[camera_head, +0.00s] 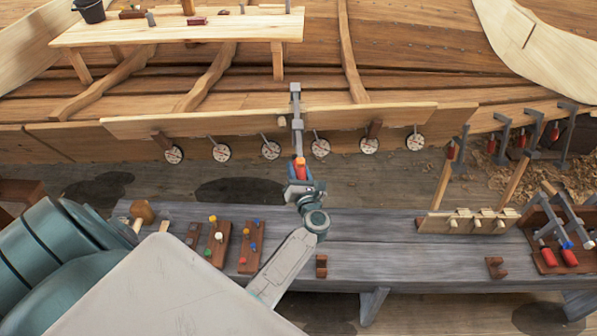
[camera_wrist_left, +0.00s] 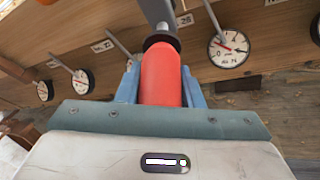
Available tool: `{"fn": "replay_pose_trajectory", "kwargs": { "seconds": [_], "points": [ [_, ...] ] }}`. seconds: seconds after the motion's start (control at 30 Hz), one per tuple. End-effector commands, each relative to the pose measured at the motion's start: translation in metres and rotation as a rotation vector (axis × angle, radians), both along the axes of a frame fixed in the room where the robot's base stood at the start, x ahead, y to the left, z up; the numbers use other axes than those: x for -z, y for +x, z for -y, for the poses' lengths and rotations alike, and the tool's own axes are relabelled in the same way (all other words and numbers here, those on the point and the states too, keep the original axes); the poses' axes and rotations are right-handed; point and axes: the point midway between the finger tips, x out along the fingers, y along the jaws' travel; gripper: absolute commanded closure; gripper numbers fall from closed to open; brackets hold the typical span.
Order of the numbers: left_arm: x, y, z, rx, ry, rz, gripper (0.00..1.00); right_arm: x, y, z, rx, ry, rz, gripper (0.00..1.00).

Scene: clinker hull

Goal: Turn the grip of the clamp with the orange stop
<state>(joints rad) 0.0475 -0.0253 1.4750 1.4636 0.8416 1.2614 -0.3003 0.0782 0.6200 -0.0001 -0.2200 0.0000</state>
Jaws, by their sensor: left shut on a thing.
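A grey bar clamp (camera_head: 297,117) sits at the lower edge of the light hull plank (camera_head: 230,122), its bar crossing the plank near the middle. Its red grip (camera_head: 300,167) points down toward me. My left gripper (camera_head: 302,182) is shut on this grip. In the left wrist view the red grip (camera_wrist_left: 161,78) stands between the blue fingers, with a dark collar and the grey screw beyond it. An orange tint shows near the grip's top in the head view, but I cannot clearly make out a separate orange stop. My right gripper is not in view.
Several round dials (camera_head: 271,150) hang along the plank, some close beside the held clamp. A grey bench (camera_head: 370,235) below carries peg boards, a mallet (camera_head: 143,211) and a clamp rack (camera_head: 560,255). More clamps (camera_head: 505,135) hang at the right.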

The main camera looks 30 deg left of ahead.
Motion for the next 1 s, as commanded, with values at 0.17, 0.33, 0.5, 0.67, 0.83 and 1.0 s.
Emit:
{"fn": "replay_pose_trajectory", "kwargs": {
  "seconds": [0.17,0.33,0.5,0.67,0.83,1.0],
  "points": [
    [0.002,0.0,0.0,-0.068,0.12,-0.094,0.89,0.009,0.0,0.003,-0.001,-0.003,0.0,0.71],
    [0.002,-0.001,-0.001,-0.133,0.237,-0.185,0.89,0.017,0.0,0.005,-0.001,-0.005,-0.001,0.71],
    [0.002,-0.002,-0.001,-0.198,0.355,-0.277,0.89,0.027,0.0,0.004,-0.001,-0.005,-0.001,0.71],
    [0.002,-0.003,-0.001,-0.258,0.465,-0.363,0.89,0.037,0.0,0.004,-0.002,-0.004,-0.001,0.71],
    [0.002,-0.004,-0.001,-0.323,0.581,-0.455,0.89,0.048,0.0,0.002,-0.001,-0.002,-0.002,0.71],
    [0.001,-0.005,-0.002,-0.388,0.698,-0.546,0.89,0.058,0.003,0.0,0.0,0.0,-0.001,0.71]
  ]
}}
